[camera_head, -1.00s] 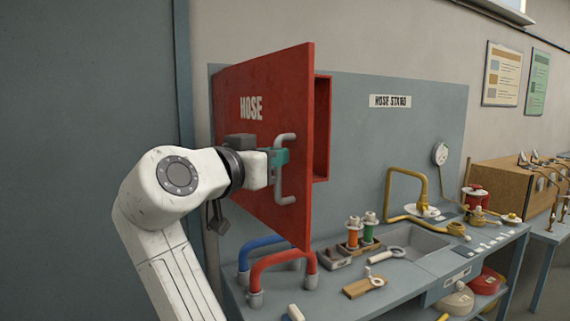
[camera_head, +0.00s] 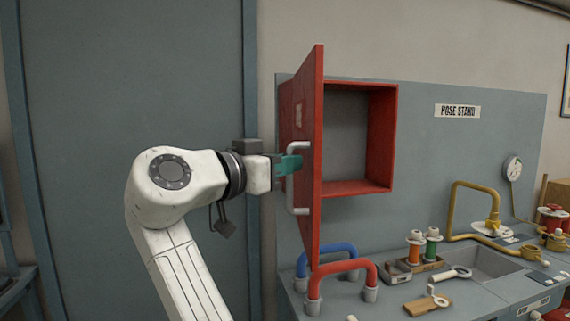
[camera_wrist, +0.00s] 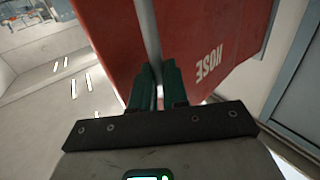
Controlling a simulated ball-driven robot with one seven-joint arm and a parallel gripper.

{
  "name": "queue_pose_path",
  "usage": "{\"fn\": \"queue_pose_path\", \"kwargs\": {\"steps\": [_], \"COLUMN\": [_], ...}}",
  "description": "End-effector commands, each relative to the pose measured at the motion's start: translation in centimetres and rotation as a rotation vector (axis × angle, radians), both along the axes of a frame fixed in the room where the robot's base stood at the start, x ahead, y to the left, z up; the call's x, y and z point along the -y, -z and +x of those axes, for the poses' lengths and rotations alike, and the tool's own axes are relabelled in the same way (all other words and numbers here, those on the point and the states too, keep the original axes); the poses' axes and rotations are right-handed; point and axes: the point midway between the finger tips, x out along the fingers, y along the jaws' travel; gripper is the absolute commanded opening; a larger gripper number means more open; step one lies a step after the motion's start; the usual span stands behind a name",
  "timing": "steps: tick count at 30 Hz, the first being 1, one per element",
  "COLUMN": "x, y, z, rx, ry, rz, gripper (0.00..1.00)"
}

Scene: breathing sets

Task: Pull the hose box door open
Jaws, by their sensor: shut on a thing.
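The red hose box door (camera_head: 318,215) stands swung well out from the wall, seen almost edge-on in the head view. Its open box (camera_head: 380,140) shows a grey, empty-looking inside. My gripper (camera_head: 290,165) is shut on the door's pale vertical handle (camera_head: 297,208), a little above the handle's middle. In the wrist view the teal fingers (camera_wrist: 159,85) close on the handle (camera_wrist: 149,35), with the red door face (camera_wrist: 205,45) and its HOSE lettering behind. The fingertips are partly hidden by the handle.
Below the door, a red curved pipe (camera_head: 340,267) and a blue one (camera_head: 325,252) rise from the bench. Bobbins, a sink (camera_head: 475,262) and a yellow pipe (camera_head: 458,205) stand to the right. The floor left of my arm is mostly out of view.

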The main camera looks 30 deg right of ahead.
Motion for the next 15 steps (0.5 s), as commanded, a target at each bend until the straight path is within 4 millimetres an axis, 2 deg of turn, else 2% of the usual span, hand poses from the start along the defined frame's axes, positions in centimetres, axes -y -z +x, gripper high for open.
{"fn": "queue_pose_path", "kwargs": {"steps": [1,3,4,11,15], "x": [0.63,0.65,0.66,0.44,0.33], "y": [-0.02,-0.01,-0.01,0.07,0.05], "z": [0.38,0.38,0.36,0.29,0.24], "rx": [-0.003,-0.003,-0.003,-0.003,-0.002], "ry": [-0.006,-0.006,-0.005,-0.006,-0.006], "rz": [0.002,0.002,0.002,0.002,0.0], "gripper": [0.0,0.0,0.18,0.4,0.4]}}
